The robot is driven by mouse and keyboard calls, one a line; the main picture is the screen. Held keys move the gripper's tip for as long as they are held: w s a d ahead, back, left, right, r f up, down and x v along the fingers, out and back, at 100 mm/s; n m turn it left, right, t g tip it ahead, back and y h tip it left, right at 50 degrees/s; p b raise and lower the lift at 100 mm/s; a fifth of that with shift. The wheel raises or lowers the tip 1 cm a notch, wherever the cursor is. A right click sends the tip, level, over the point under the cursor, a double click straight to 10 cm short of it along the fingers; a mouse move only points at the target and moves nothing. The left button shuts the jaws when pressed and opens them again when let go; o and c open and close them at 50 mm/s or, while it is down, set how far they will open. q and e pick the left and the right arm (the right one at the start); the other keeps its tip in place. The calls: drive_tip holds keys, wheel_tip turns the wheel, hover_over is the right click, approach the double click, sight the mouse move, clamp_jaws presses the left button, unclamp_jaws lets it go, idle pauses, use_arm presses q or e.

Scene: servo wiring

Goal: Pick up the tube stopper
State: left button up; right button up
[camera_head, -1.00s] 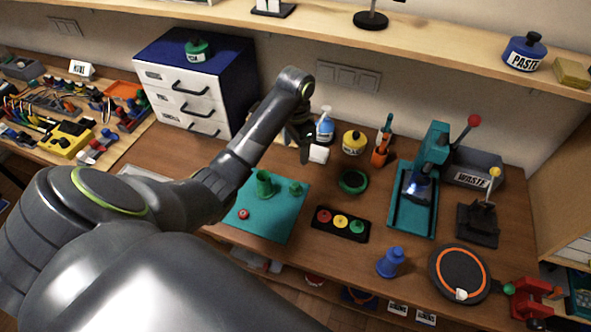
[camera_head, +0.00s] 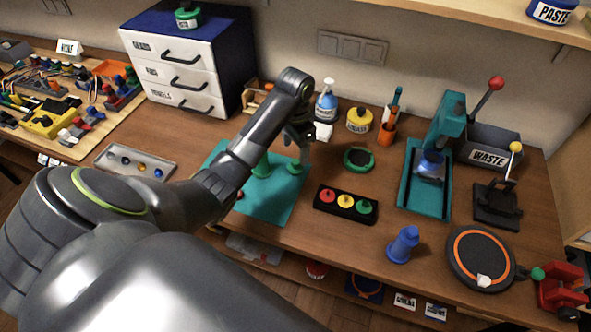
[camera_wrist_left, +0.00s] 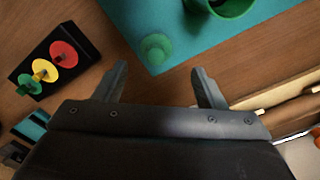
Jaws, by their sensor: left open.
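A small green stopper (camera_head: 294,168) sits on the teal mat (camera_head: 272,205), to the right of a green tube (camera_head: 262,167). My left gripper (camera_head: 303,154) is over the far right part of the mat, by the stopper in the picture. In the left wrist view, the open, empty fingers (camera_wrist_left: 160,78) point toward the stopper (camera_wrist_left: 156,48). It shows just beyond and between the fingertips, apart from them. The tube (camera_wrist_left: 232,6) is cut by the top edge there. My left arm hides part of the mat and tube in the head view. My right gripper is not in view.
A black holder (camera_head: 345,203) with red, yellow and green pieces stands right of the mat. A green ring (camera_head: 359,159) lies behind it. A blue bottle (camera_head: 326,107) and yellow jar (camera_head: 359,120) stand behind my gripper. A blue piece (camera_head: 403,245) stands at the front.

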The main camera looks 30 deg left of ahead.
sight(295, 162)
use_arm(q)
drive_tip(key=shift+f, duration=0.35)
drive_tip(key=f, duration=0.4)
drive_tip(key=shift+s+d, duration=0.15)
drive_tip(key=shift+s, duration=0.25)
drive_tip(key=shift+f, duration=0.45)
drive_tip(key=c, duration=1)
